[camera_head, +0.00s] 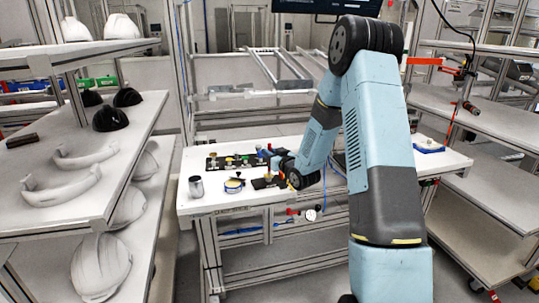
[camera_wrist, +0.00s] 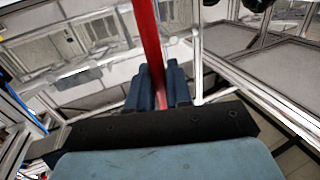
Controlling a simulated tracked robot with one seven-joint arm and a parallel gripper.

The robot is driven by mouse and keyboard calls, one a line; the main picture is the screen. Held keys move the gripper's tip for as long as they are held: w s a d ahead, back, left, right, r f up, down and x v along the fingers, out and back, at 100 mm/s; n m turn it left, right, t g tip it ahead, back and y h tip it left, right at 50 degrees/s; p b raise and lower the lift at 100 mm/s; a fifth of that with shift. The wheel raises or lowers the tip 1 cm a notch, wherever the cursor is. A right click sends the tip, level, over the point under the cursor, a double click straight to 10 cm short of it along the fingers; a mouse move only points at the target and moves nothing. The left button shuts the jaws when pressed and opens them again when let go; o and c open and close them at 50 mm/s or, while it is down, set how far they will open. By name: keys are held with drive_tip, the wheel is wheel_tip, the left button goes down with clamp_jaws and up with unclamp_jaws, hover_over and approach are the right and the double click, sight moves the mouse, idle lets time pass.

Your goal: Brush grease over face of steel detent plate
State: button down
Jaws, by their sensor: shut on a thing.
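My gripper (camera_wrist: 161,80) has two dark blue fingers shut on a long red handle (camera_wrist: 148,32) in the wrist view. The handle runs up out of the picture, so its far end is hidden. In the head view my gripper (camera_head: 277,160) is over the right part of the white workbench (camera_head: 215,205), partly hidden by my wrist. A small dark plate (camera_head: 262,184) with a brass-coloured upright piece lies just below it there; I cannot tell if this is the steel detent plate. A round tin (camera_head: 234,185), yellowish and blue, sits left of that plate. No grease can be made out.
A metal cup (camera_head: 196,187) stands at the bench's left. A black strip (camera_head: 222,162) with several small brass and coloured pieces lies behind the tin. A blue tray (camera_head: 428,145) is at the far right. Shelves with white helmet shells (camera_head: 100,265) stand left; grey shelves (camera_head: 480,175) stand right.

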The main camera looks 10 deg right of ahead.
drive_tip(key=shift+r, duration=3.5)
